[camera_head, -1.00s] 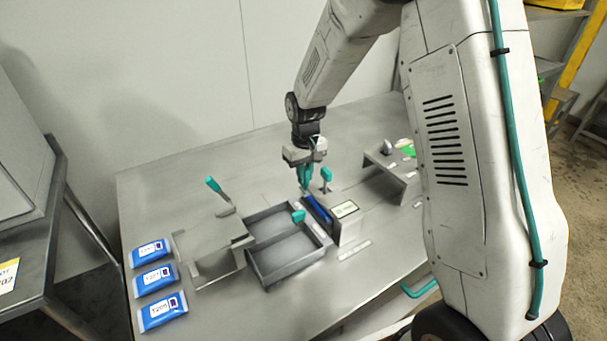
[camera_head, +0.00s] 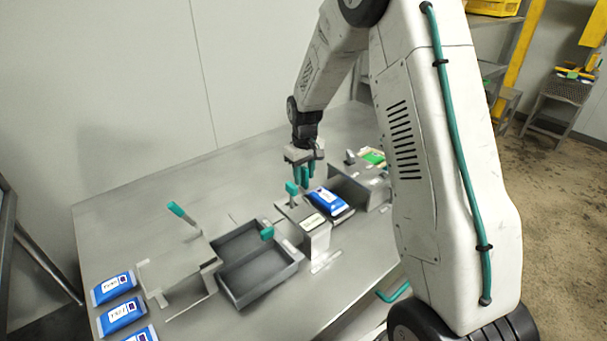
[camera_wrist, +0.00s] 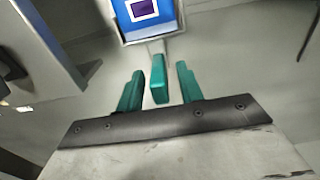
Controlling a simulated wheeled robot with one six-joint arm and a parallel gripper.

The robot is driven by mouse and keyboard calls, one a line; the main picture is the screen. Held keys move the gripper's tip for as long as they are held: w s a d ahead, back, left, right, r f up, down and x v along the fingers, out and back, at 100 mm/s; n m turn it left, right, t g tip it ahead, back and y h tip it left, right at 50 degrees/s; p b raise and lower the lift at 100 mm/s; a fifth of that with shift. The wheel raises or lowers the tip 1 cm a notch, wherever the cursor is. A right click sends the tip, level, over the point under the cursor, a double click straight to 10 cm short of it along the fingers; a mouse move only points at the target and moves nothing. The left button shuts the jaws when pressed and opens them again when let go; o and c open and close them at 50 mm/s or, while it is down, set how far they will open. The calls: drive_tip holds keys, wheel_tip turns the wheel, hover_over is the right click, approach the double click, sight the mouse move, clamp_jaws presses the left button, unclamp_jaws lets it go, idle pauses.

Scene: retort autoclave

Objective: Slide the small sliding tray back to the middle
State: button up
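The small sliding tray (camera_head: 345,217) shows as a dark edge under a blue pouch (camera_head: 328,200), just right of the grey block with a label (camera_head: 314,231). In the wrist view the pouch (camera_wrist: 146,12) is at the top, and a teal upright handle (camera_wrist: 158,80) stands on the near side of the tray. My gripper (camera_head: 303,175) is low behind the pouch. In the wrist view my gripper (camera_wrist: 160,85) is open, with one finger on each side of the handle and a visible gap at both. The tray's underside is hidden.
A larger grey tray (camera_head: 265,292) with a teal handle (camera_head: 267,233) lies left of the block. A grey stand (camera_head: 365,190) is close on the right. Several blue pouches (camera_head: 122,316) lie at the front left.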

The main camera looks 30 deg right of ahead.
drive_tip(key=shift+r, duration=0.1)
wheel_tip(320, 180, up, 8)
drive_tip(key=shift+f, duration=0.2)
idle(0.3)
idle(0.4)
drive_tip(key=s+a+r, duration=0.3)
drive_tip(key=s+r, duration=0.2)
drive_tip(key=s, duration=0.7)
drive_tip(key=s+a+r+m+t, duration=0.1)
drive_tip(key=s+a+r, duration=0.2)
drive_tip(key=s, duration=1)
drive_tip(key=s+a+r+m, duration=0.1)
drive_tip(key=s+a+r, duration=0.2)
drive_tip(key=s+r, duration=0.4)
drive_tip(key=shift+s+r, duration=0.15)
drive_tip(key=shift+s, duration=2.6)
